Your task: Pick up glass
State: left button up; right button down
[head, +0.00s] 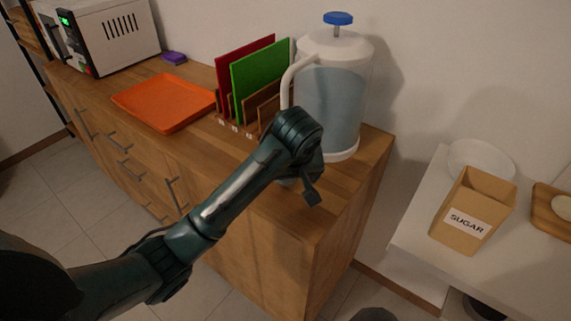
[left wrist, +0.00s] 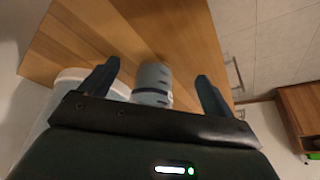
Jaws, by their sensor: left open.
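A grey-blue glass (left wrist: 152,80) with dark bands stands on the wooden cabinet top in the left wrist view. It lies between the two fingers of my left gripper, with a gap to each fingertip. My left gripper (head: 306,180) is open and empty, over the cabinet's front right part, in front of the large drink dispenser. In the head view my left wrist hides most or all of the glass. My right gripper is in neither view.
The dispenser (head: 333,100), white with a blue knob, stands close behind my gripper. A rack with red and green boards (head: 262,78) and an orange tray (head: 163,102) are to its left. A white table with a sugar box (head: 473,212) is at right, across a gap.

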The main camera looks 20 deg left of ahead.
pick_arm(q)
jog(key=shift+w+a, duration=0.25)
jog(key=shift+w, duration=0.25)
jog(key=shift+w+a, duration=0.2)
jog(key=shift+w, duration=0.3)
jog(key=w, duration=0.1)
jog(key=w+a, duration=0.2)
jog(key=w, duration=0.1)
jog(key=shift+f, duration=0.55)
jog(key=shift+c, duration=0.3)
jog(key=shift+d, duration=0.1)
jog(key=c, duration=1.2)
jog(key=shift+c, duration=0.7)
jog(key=shift+w, duration=0.1)
